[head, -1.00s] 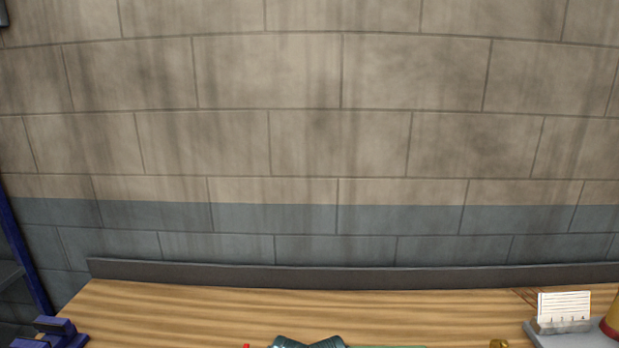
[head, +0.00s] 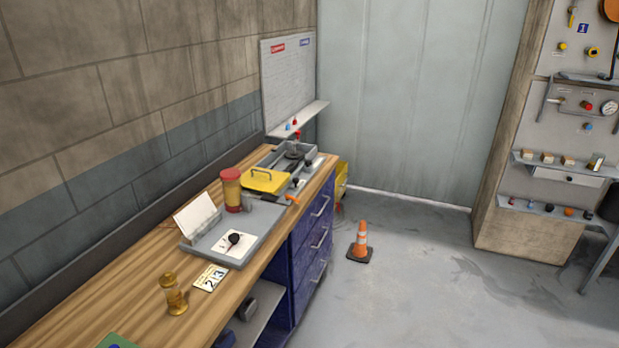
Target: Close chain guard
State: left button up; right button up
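A yellow cover with a dark handle (head: 266,181) is on the bench toward its far end, at the near end of a grey fixture (head: 292,157). It may be the chain guard, but I cannot tell for sure. Whether it is open or closed is too small to tell. An orange piece (head: 292,199) shows at its right corner. No chain can be made out. Neither of my grippers is in view.
A grey tray (head: 252,239) with a card holder stands on the wooden bench (head: 120,305), beside a red-and-yellow cylinder (head: 232,189). A brass piece (head: 174,294) is nearer. An orange cone (head: 360,242) stands on the open floor (head: 430,290) right of the blue drawers (head: 312,240).

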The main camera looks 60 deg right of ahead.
aim_at(272, 182)
jog(key=i+l+z, duration=0.1)
jog(key=z, duration=1.45)
jog(key=i+l+z, duration=0.2)
jog(key=i+z, duration=0.65)
